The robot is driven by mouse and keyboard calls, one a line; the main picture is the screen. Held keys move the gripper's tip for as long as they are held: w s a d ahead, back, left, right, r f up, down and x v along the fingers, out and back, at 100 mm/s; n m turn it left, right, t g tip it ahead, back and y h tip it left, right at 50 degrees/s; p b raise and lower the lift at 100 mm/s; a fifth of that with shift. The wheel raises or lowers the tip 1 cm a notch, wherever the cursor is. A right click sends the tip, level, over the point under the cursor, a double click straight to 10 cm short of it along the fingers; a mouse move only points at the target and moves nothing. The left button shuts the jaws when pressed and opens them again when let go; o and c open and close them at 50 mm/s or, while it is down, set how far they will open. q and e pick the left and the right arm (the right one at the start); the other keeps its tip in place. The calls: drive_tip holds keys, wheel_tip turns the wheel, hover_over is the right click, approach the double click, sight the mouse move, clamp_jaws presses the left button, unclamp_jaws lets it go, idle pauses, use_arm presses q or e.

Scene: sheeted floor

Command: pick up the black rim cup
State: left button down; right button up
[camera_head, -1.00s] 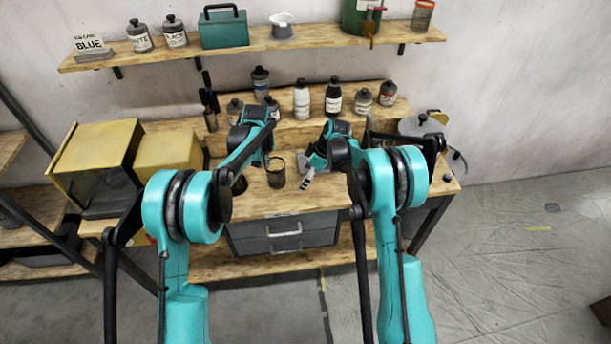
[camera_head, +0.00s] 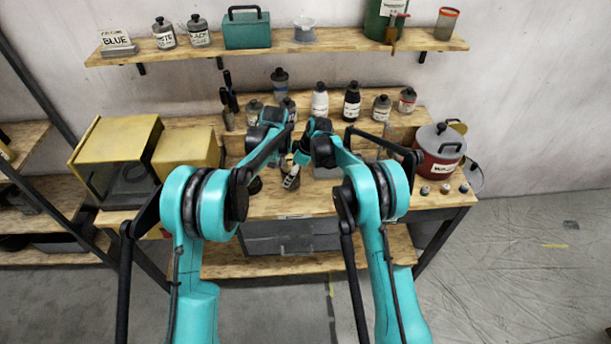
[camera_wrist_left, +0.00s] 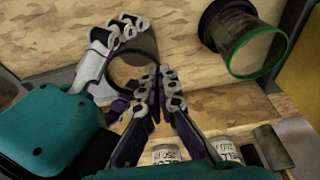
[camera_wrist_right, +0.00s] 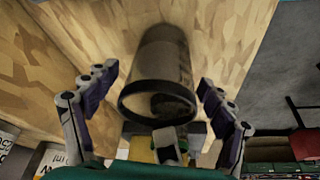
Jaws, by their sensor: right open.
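The black rim cup (camera_wrist_right: 160,80) is a dark, see-through cup. In the right wrist view it lies between the two spread fingers of my right gripper (camera_wrist_right: 160,85), with a gap on each side. The left wrist view also shows the cup (camera_wrist_left: 146,46), with my right gripper's fingers (camera_wrist_left: 118,35) beside it. In the head view the cup (camera_head: 290,186) is mostly hidden by that gripper. My left gripper (camera_wrist_left: 160,73) has its fingers together and holds nothing visible; in the head view it is near the bench's back (camera_head: 280,150).
A green-rimmed cup (camera_wrist_left: 250,52) stands near the black rim cup. Several bottles (camera_head: 320,100) line the raised back ledge. A yellow cabinet (camera_head: 115,160) stands at left, a red pot (camera_head: 438,155) at right.

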drive_tip(key=shift+w+a, duration=0.2)
drive_tip(key=shift+a, duration=0.4)
drive_tip(key=shift+w+a+f, duration=0.15)
drive_tip(key=shift+a+f, duration=0.1)
drive_tip(key=shift+f, duration=0.3)
drive_tip(key=c, duration=1.4)
drive_tip(key=shift+c, duration=0.2)
use_arm(q)
drive_tip(key=shift+r, duration=0.6)
drive_tip(key=shift+r, duration=0.1)
drive_tip(key=v, duration=0.8)
